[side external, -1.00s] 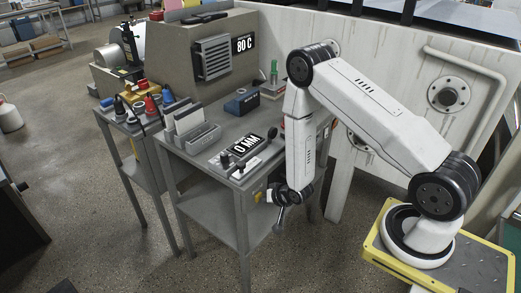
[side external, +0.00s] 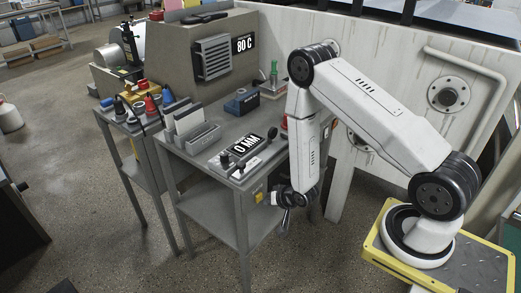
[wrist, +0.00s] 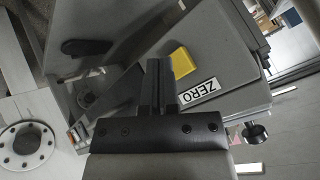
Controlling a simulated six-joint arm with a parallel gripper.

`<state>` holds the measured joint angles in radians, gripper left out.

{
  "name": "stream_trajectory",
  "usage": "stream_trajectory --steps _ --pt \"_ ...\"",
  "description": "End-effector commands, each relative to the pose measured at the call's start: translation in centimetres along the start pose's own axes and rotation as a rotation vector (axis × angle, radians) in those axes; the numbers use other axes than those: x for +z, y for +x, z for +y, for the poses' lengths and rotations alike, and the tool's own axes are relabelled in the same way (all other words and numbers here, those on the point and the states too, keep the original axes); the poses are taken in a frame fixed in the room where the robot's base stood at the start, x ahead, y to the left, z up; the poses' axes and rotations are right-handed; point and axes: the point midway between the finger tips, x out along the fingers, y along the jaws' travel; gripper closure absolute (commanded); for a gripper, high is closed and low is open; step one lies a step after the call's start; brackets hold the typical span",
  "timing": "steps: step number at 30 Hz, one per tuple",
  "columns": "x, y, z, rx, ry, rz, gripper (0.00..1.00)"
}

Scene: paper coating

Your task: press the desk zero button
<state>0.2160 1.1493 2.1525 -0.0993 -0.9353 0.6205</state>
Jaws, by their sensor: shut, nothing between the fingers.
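The yellow zero button (wrist: 182,62) is on the grey front face of the desk in the wrist view, beside a white ZERO label (wrist: 199,91). In the side external view the small yellow button (side external: 259,197) shows on the desk's front edge, left of my gripper (side external: 286,222). In the wrist view my gripper (wrist: 158,62) is shut with nothing between its fingers. The fingertips are just left of the button in that picture. I cannot tell how large the gap in depth is; no contact is visible.
The desk (side external: 236,121) carries a 0 MM display (side external: 248,146), dark levers, a card rack (side external: 190,130) and a blue box (side external: 241,102). A black knob (wrist: 256,131) sticks out near the label. Floor in front of the desk is clear.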

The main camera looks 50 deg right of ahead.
Motion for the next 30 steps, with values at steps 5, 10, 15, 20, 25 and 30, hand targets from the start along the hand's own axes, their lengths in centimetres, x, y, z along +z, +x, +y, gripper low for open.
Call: stream_trajectory --steps 5,10,15,20,25,30 --pt "0.0 0.0 0.0 0.0 0.0 0.0 1.0" --pt "0.1 -0.2 0.1 0.001 0.0 -0.001 1.0" --pt "0.6 -0.8 0.7 0.002 0.001 -0.001 1.0" --pt "1.2 -1.6 1.2 0.002 0.001 -0.002 1.0" --pt "1.8 -2.4 1.8 0.001 0.001 -0.002 1.0" --pt "2.3 -3.2 2.4 0.001 0.0 -0.001 1.0"
